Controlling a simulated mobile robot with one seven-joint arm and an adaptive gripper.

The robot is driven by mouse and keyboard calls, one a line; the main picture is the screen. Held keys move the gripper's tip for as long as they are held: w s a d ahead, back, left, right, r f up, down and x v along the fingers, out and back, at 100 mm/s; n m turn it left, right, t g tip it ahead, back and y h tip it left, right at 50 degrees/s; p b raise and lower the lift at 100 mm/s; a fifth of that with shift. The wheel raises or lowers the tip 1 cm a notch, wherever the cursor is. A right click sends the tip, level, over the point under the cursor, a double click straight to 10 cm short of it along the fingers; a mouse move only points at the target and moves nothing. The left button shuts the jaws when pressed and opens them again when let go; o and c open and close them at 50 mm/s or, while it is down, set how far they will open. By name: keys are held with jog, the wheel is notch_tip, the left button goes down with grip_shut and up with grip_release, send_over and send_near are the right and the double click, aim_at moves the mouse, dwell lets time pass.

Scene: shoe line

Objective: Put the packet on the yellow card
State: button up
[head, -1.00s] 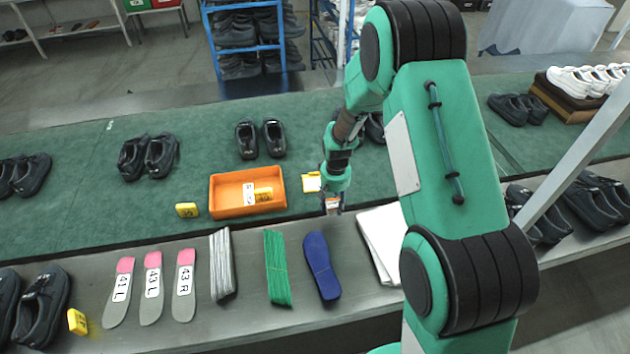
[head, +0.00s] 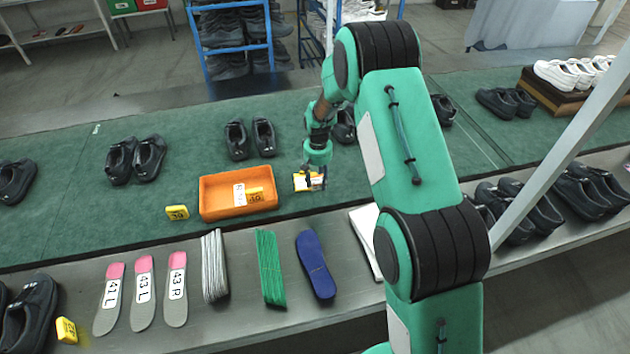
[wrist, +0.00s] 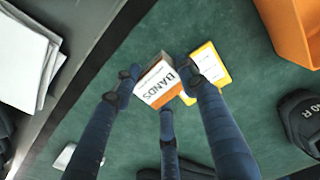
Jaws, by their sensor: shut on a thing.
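The packet (wrist: 158,84), a small white and orange box marked "BANDS", is held between the fingers of my gripper (wrist: 159,90) in the wrist view. The yellow card (wrist: 210,66), with a white centre, lies on the green belt beside the packet in that view. One finger and the packet hide part of the card. In the head view my gripper (head: 316,180) is low at the card's right side, and the card (head: 301,183) shows to its left. I cannot tell whether the packet touches the card.
An orange tray (head: 208,205) with a yellow tag in it stands left of the card. Dark shoes (head: 250,139) stand behind on the green belt. Insoles (head: 316,265), banded bundles (head: 270,268) and white sheets (head: 366,238) lie on the front metal ledge.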

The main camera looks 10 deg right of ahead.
aim_at(315, 179)
jog(key=shift+w+f, duration=0.15)
jog(key=shift+w, duration=0.95)
jog(key=shift+w+f, duration=0.1)
jog(key=shift+w, duration=0.95)
jog(key=shift+f+b, duration=0.7)
jog(key=shift+f, duration=1)
jog(key=shift+f, duration=0.15)
jog(key=o, duration=1.2)
notch_tip(315, 179, up, 12)
jog(key=shift+r+p, duration=0.15)
jog(key=shift+p, duration=1)
